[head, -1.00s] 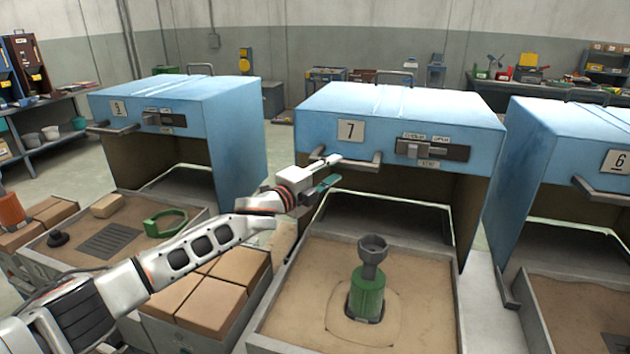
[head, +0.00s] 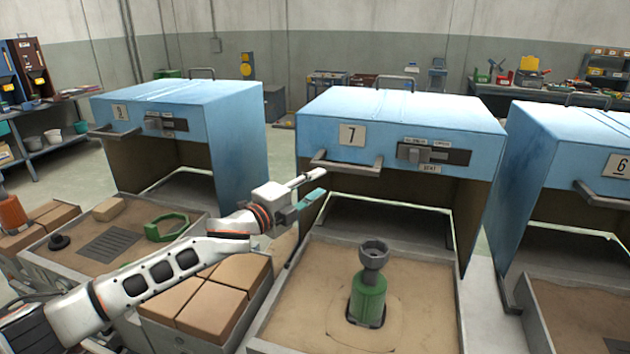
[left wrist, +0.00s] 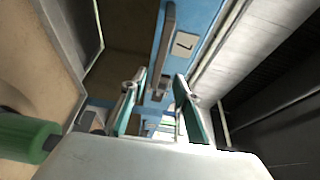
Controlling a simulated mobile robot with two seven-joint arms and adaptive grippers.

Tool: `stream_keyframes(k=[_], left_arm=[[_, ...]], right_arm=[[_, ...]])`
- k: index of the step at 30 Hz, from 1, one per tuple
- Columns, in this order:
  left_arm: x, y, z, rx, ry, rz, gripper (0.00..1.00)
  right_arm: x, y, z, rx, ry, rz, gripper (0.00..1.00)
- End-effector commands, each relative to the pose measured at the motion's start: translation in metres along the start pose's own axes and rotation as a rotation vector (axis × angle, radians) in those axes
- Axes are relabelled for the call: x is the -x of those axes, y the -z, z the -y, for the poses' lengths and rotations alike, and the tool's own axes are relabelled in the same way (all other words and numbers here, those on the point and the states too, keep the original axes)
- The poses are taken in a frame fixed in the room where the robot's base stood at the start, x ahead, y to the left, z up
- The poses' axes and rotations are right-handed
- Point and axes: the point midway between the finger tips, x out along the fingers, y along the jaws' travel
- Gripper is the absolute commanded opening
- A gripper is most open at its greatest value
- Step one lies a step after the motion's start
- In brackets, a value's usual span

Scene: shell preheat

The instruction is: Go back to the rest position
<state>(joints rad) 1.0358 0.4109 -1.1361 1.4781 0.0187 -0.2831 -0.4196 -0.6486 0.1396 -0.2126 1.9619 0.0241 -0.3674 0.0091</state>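My left gripper (head: 312,190) is in front of the blue hood numbered 7 (head: 400,115), below and left of its grey handle bar (head: 346,167). In the left wrist view its two teal-lined fingers (left wrist: 160,112) stand apart with nothing between them, and the handle shows beyond them. A green shell with a grey cup-shaped top (head: 368,295) stands upright in the sand tray (head: 425,320) under hood 7. My right gripper is out of view.
Blue hoods stand to the left (head: 180,112) and to the right, marked 6 (head: 570,150). Brown blocks (head: 215,300) fill a bin left of the sand tray. Open floor shows behind the hoods.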

Motion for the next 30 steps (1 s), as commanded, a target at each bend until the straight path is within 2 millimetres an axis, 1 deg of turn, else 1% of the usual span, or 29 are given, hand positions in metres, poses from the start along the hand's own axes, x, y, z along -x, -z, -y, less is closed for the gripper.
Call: stream_keyframes(k=[4,8,9,13,17,20,21,23,24,26,27,29,30], left_arm=[[0.008,0.015,-0.02,0.059,-0.013,0.014,0.31],[0.027,0.033,-0.051,0.17,-0.037,0.063,0.31],[0.035,0.038,-0.061,0.21,-0.046,0.086,0.31],[0.066,0.044,-0.091,0.333,-0.075,0.173,0.31],[0.104,0.042,-0.121,0.45,-0.11,0.28,0.31],[0.139,0.036,-0.145,0.534,-0.142,0.375,0.31],[0.154,0.033,-0.155,0.566,-0.157,0.416,0.31],[0.179,0.027,-0.17,0.612,-0.178,0.481,0.31],[0.198,0.023,-0.181,0.64,-0.195,0.527,0.31],[0.226,0.017,-0.196,0.681,-0.219,0.598,0.31],[0.247,0.013,-0.206,0.705,-0.238,0.648,0.31],[0.28,0.007,-0.221,0.739,-0.265,0.726,0.31],[0.303,0.004,-0.231,0.759,-0.285,0.779,0.31]], right_arm=[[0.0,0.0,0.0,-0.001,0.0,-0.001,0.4],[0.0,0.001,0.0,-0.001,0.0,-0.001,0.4],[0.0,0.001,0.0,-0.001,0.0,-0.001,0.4],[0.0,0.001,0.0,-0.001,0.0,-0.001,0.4],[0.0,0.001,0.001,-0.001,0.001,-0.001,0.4],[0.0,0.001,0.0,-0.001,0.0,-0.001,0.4],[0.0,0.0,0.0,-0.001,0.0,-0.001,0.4],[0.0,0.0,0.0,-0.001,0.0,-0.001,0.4],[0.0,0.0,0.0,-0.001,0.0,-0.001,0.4],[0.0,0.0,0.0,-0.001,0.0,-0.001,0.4],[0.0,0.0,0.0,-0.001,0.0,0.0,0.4],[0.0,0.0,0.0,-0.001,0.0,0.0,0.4],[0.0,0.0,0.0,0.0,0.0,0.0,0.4]])
